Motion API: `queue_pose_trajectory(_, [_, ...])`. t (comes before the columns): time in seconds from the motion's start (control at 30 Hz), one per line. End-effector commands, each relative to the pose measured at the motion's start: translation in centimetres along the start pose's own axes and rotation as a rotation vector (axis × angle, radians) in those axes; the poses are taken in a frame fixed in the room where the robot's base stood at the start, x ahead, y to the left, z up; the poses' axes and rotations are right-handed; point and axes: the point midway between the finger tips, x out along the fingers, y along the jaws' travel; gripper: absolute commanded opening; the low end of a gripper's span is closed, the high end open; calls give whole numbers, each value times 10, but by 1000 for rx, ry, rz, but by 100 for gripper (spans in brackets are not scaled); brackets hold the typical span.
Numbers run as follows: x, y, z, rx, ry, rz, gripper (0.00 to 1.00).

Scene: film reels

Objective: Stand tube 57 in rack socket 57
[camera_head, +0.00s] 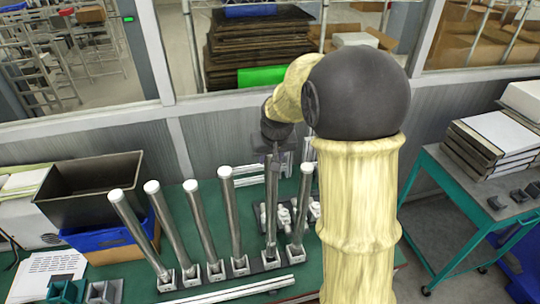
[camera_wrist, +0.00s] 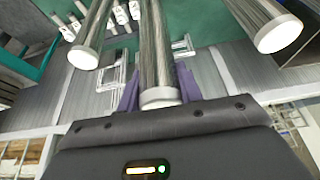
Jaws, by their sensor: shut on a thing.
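My gripper (camera_head: 274,152) is shut on a grey metal tube (camera_head: 271,205) near its top, with my arm covering part of the view. In the wrist view the held tube (camera_wrist: 156,50) with its pale end cap lies between the two purple fingers. The tube is close to upright. Its lower end is at a socket (camera_head: 271,262) in the rack row; I cannot tell whether it is seated inside. Other tubes lean in the row: one (camera_head: 298,215) just right of the held tube, and several to the left, the nearest (camera_head: 232,215). No numbers are readable.
A long metal bar (camera_head: 230,293) lies in front of the rack on the green table. A black bin (camera_head: 90,190) and blue crate stand at the left. Small white fittings (camera_head: 284,218) sit behind the held tube. Neighbouring tubes (camera_wrist: 92,32) stand close on both sides.

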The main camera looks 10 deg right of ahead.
Motion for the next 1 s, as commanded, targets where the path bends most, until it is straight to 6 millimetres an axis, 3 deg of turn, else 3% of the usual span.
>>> queue_pose_trajectory(0.27, [5,0,1,-1,2,0,0])
queue_pose_trajectory(0.8, [47,-2,19,-3,2,-1,0])
queue_pose_trajectory(1.0, [53,-2,22,-3,2,-1,0])
